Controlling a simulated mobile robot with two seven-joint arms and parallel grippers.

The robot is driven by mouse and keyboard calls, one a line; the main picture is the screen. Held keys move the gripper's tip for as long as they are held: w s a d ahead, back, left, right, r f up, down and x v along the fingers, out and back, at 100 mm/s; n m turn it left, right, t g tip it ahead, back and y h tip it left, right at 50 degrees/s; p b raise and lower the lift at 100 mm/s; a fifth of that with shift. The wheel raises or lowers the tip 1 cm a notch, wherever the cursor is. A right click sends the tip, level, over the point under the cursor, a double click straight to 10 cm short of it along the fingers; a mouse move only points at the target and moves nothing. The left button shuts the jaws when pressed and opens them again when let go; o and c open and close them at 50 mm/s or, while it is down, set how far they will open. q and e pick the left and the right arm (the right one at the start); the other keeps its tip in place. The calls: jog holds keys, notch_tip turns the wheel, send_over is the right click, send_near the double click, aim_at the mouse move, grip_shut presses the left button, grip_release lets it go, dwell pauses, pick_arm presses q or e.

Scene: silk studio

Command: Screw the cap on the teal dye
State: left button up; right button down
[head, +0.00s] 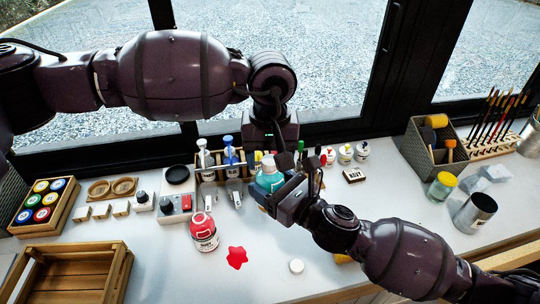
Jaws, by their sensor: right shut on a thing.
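The teal dye bottle (267,180) stands near the middle of the worktop, partly covered by my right gripper. My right gripper (287,189) comes in from the right and is shut on the bottle. My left gripper (277,150) hangs from above, over and just behind the bottle's top. Its fingers are dark and partly hidden, so whether they are open is unclear. A small white cap (296,266) lies on the bare worktop at the front. I cannot tell what sits on the teal bottle's mouth.
A rack (207,171) and small paint jars (345,153) stand behind. A wooden crate (115,265) is front left. A metal cup (475,213) stands right.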

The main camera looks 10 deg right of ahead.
pick_arm(q)
jog(key=shift+r, duration=0.15)
notch_tip(320, 180, up, 12)
dwell(0.6)
jog(key=shift+s+d, duration=0.1)
pick_arm(e)
jog(key=shift+d, duration=0.1)
dwell(0.4)
